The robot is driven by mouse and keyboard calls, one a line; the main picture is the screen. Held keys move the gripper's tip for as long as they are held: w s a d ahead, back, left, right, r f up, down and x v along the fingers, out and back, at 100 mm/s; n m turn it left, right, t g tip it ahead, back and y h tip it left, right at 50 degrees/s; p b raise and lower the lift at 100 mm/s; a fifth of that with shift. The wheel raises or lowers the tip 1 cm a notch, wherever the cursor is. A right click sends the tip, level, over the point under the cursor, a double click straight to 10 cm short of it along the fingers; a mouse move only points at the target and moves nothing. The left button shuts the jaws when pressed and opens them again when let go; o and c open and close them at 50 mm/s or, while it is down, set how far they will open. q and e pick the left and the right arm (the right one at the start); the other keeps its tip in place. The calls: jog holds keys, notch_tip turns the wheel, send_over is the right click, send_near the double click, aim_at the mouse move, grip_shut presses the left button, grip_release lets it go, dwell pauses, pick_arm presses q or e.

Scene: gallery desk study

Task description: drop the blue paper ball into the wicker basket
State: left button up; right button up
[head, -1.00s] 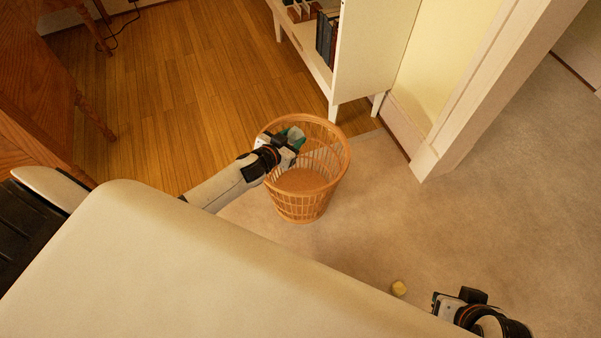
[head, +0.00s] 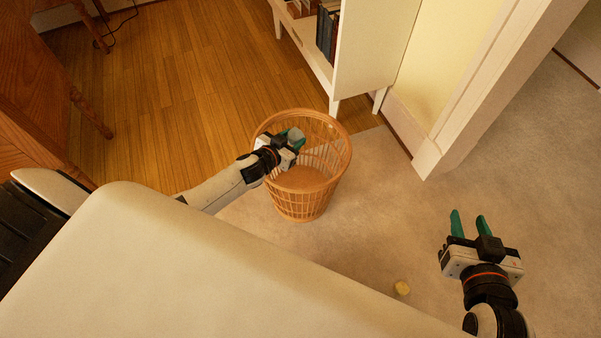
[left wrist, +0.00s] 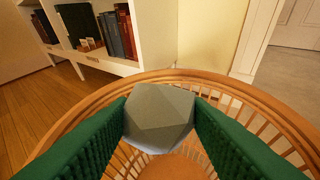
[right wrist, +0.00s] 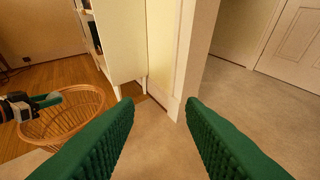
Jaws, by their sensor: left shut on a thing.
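The blue paper ball (left wrist: 159,117) looks grey-blue and faceted in the left wrist view. My left gripper (head: 294,137) is shut on it, with a green finger on each side. It holds the ball over the opening of the wicker basket (head: 303,203), near the far rim. In the left wrist view the basket's rim (left wrist: 215,82) curves around behind the ball. The basket stands upright and its visible bottom is bare. My right gripper (head: 468,224) is open and empty, to the right of the basket over the carpet. Its spread fingers also show in the right wrist view (right wrist: 160,115).
A white bookshelf (head: 370,45) with books stands behind the basket, next to a door frame (head: 480,90). Wooden furniture (head: 40,110) is at the left. The carpet on the right is clear.

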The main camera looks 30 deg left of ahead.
pick_arm(q)
jog(key=shift+f+b, duration=0.65)
jog(key=shift+f, duration=0.05)
jog(key=shift+f+b, duration=0.7)
pick_arm(e)
notch_tip(320, 180, up, 12)
jog(key=w+a+t+y, duration=0.1)
jog(key=a+t+y, duration=0.1)
jog(key=t, duration=0.6)
jog(key=shift+w+f+y, duration=0.2)
jog(key=shift+f+y, duration=0.05)
jog(key=shift+y, duration=0.25)
jog(key=shift+a, duration=0.1)
pick_arm(q)
jog(key=o, duration=1)
jog(key=shift+f, duration=0.1)
jog(key=shift+o, duration=0.2)
